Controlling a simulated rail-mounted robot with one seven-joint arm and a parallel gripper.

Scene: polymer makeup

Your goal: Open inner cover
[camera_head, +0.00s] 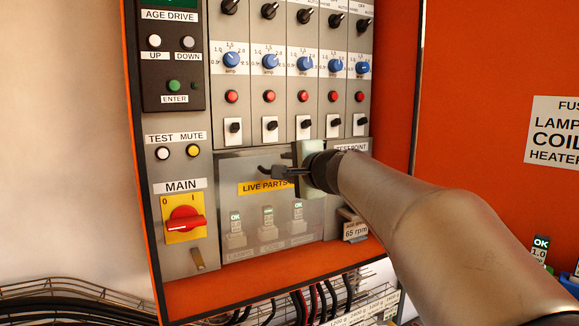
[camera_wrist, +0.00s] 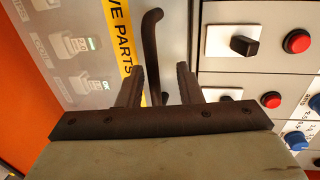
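The inner cover (camera_head: 232,170) is a see-through panel low in the orange cabinet, with a yellow LIVE PARTS label (camera_head: 262,188). It appears shut, lying flat over several small modules. It also shows in the wrist view (camera_wrist: 82,15), where its dark bent handle (camera_wrist: 151,38) stands beside the label. My gripper (camera_wrist: 160,68) is open, with its two dark fingers apart. The handle runs down between the fingers, with gaps visible on both sides. In the head view my gripper (camera_head: 284,166) is in front of the cover's upper part, and my arm hides its right side.
Black switches, red buttons (camera_head: 304,97) and blue knobs (camera_head: 304,62) line the panel just above the cover. A red MAIN switch (camera_head: 186,218) is to the left. Cables (camera_head: 318,300) hang below. An orange door (camera_head: 500,60) stands at the right.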

